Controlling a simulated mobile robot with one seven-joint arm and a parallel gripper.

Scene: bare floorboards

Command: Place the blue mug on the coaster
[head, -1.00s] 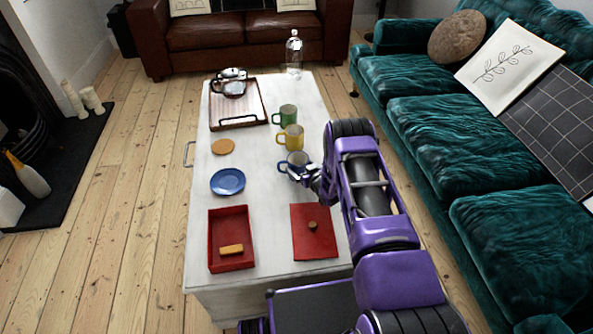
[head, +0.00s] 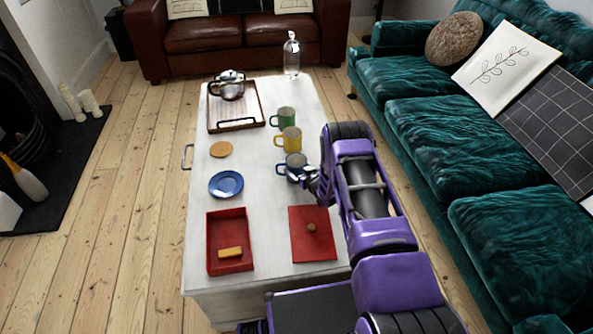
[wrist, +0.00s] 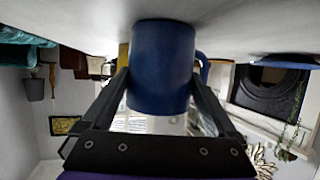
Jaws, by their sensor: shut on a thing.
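The blue mug (head: 294,166) is at the right side of the white table, nearest me in a row of mugs. My gripper (head: 308,175) is shut on it from the right. In the wrist view the blue mug (wrist: 162,66) fills the space between the two fingers (wrist: 160,105), its handle at the right. I cannot tell whether its base touches the table. The round orange-brown coaster (head: 221,149) lies flat and bare on the table, left of the mugs and behind the blue plate.
A yellow mug (head: 289,140) and a green mug (head: 283,118) stand just behind. A blue plate (head: 226,184) lies left, with an open red box (head: 228,262) and red lid (head: 313,246) in front. A tray (head: 222,122) holds a metal teapot (head: 229,86). A bottle (head: 291,55) stands at the back.

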